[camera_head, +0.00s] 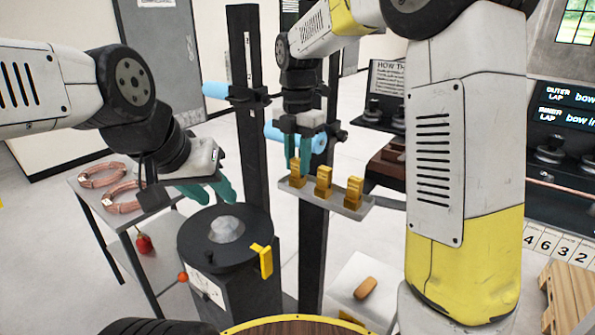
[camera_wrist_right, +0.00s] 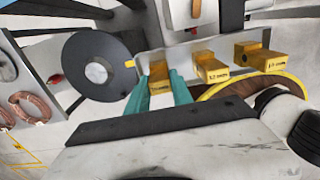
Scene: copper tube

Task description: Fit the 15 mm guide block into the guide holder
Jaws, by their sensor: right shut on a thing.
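My right gripper (camera_head: 304,155) points down at the left end of a grey tray (camera_head: 338,203), its teal fingers shut on the leftmost brass guide block (camera_head: 297,170). In the right wrist view this block (camera_wrist_right: 158,72) sits between the fingertips (camera_wrist_right: 163,92); its label is too small to read surely. My left gripper (camera_head: 210,191) is open and empty above the dark round drum. I cannot tell which part is the guide holder.
The dark drum (camera_head: 200,236) carries a pale lump and a yellow tab (camera_head: 262,261). Dark posts (camera_head: 246,150) with blue cylinders (camera_head: 216,90) stand behind it. Copper coils (camera_head: 122,196) lie on a side table at left. A wooden-topped round table edge (camera_head: 290,325) is in front.

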